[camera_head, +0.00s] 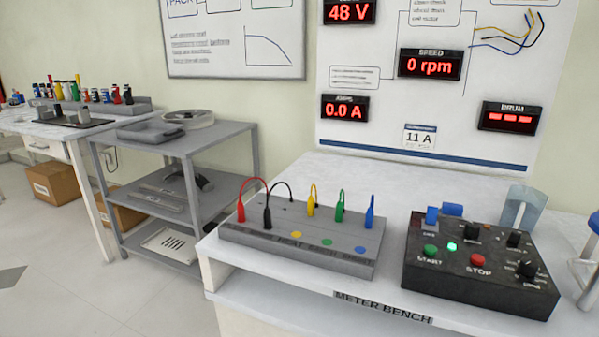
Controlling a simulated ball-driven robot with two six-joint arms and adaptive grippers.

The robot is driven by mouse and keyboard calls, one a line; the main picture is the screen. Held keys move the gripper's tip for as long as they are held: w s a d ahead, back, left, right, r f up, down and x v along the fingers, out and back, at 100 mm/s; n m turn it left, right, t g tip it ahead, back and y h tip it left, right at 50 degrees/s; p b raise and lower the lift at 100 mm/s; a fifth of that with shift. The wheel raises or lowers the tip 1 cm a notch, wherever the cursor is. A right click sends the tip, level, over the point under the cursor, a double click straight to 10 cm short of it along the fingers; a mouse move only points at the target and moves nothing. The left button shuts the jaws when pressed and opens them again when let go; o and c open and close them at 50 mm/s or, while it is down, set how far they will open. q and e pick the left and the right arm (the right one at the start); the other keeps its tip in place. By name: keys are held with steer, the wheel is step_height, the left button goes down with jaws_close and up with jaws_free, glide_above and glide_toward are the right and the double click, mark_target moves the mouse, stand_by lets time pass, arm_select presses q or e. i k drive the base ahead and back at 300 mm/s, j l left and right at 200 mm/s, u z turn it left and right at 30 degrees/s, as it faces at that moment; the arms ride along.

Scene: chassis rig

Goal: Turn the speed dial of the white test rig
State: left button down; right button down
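A black control box (478,290) stands on the white meter bench at the right. Its top carries several black dials, one at the upper middle (472,231), one at the right (515,239) and one at the lower right (526,269). Their small labels are too blurred to tell which is the speed dial. A speed display (430,64) on the white wall panel reads 0 rpm. No separate white test rig can be told for sure. Neither of my grippers is in view.
The box has a green START button (431,251), a red STOP button (477,260) and a lit green lamp (452,246). A grey terminal block (300,249) with coloured plugs stands left of it. A grey shelf cart (190,145) stands further left, with open floor in front.

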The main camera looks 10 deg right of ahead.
mark_target(528, 267)
steer(key=z, duration=1.3)
